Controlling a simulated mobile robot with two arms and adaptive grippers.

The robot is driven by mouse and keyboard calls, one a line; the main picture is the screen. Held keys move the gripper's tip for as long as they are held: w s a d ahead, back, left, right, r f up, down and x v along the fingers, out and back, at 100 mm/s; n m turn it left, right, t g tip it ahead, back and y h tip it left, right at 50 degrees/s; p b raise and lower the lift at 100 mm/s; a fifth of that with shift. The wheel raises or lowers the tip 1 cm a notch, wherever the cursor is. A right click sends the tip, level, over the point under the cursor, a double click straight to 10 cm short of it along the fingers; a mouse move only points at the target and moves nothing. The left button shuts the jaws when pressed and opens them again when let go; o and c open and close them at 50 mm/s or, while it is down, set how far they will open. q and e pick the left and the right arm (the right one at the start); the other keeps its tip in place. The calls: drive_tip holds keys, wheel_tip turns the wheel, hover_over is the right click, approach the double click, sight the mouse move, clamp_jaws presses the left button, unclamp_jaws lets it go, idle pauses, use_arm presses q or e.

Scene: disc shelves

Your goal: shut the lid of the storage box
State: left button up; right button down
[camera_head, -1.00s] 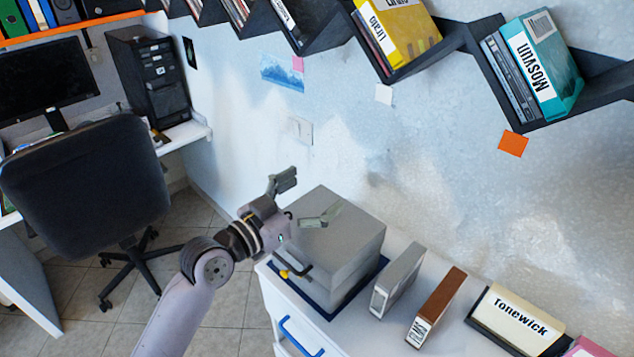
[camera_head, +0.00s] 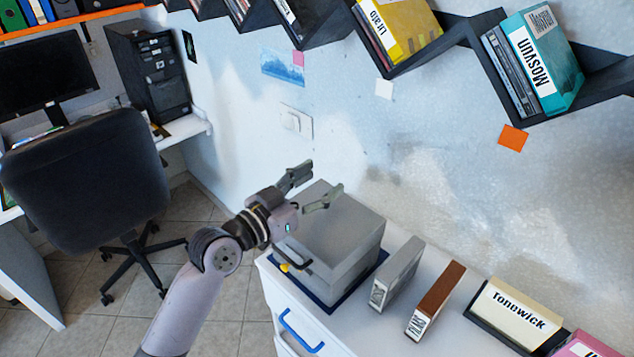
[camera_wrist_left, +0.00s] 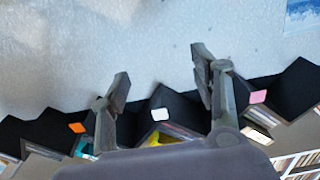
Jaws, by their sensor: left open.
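The grey storage box (camera_head: 352,262) stands on a dark blue mat (camera_head: 322,307) on the white cabinet, its flat grey lid (camera_head: 345,222) lying level on top. A dark handle with a yellow part (camera_head: 285,267) shows at its front left. My left gripper (camera_head: 318,183) is open and empty, over the box's back left part in the head view, its fingers spread. It hides part of the lid. In the left wrist view the open fingers (camera_wrist_left: 163,90) have nothing between them, and the box does not show. My right gripper is not in view.
A grey case (camera_head: 397,275) and a brown case (camera_head: 436,300) stand right of the box, then a cream Tonewick box (camera_head: 517,318). Black zigzag shelves (camera_head: 455,45) hang on the wall above. An office chair (camera_head: 85,180) stands at left.

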use_arm(q)
clamp_jaws()
idle(0.5)
idle(0.7)
